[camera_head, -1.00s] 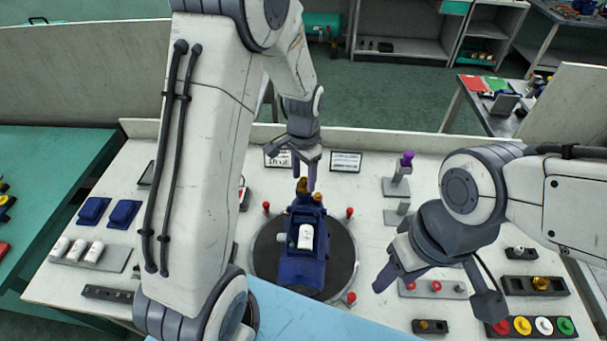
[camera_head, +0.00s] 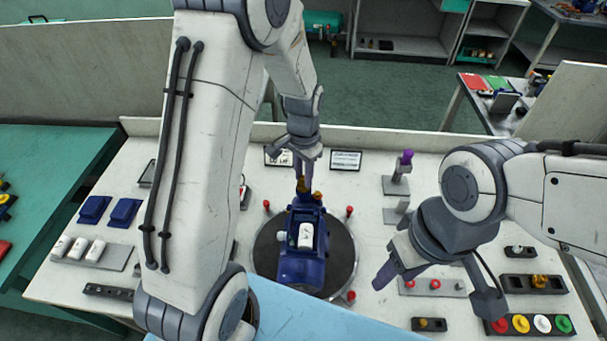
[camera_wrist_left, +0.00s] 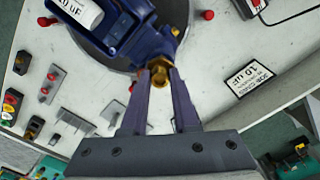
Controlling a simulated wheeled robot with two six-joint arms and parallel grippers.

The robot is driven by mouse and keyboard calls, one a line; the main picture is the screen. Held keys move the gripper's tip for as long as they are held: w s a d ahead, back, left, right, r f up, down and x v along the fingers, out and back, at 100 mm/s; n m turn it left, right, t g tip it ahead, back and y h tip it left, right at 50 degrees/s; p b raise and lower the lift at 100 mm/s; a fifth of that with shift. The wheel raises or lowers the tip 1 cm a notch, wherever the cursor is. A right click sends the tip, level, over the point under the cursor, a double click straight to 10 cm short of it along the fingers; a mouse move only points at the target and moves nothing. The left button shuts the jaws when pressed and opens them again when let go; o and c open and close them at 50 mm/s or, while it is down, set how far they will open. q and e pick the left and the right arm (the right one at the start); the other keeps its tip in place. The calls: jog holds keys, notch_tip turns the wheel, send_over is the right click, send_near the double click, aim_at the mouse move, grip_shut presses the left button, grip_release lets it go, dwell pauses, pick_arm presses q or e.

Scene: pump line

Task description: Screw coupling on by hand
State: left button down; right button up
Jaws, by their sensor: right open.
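The blue pump (camera_head: 301,268) with a white capacitor on top sits on the dark round plate (camera_head: 345,255) in the middle of the table. It also shows in the left wrist view (camera_wrist_left: 122,45). A brass coupling (camera_wrist_left: 158,76) is at the pump's far end, between the fingertips of my left gripper (camera_wrist_left: 158,82). The fingers appear closed against its sides; the exact contact is hard to see. In the head view my left gripper (camera_head: 302,178) points down at this coupling. My right gripper (camera_head: 432,288) is open and empty, right of the pump.
Red-topped posts (camera_head: 350,211) stand around the round plate. A stand with a purple top (camera_head: 404,160) is at the back right. A row of coloured buttons (camera_head: 530,326) and small fixtures are at the right. White capacitors (camera_head: 78,249) and blue parts (camera_head: 125,212) lie at the left.

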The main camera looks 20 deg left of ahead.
dwell(0.3)
pick_arm(q)
jog(key=shift+m, duration=0.6)
jog(key=shift+f+m+p, duration=0.1)
jog(key=shift+m+p, duration=0.25)
jog(key=shift+m, duration=0.75)
jog(key=m, duration=0.2)
jog(key=shift+m+p, duration=0.3)
jog(key=shift+m, duration=0.4)
jog(key=m, duration=0.2)
jog(key=shift+m, duration=0.7)
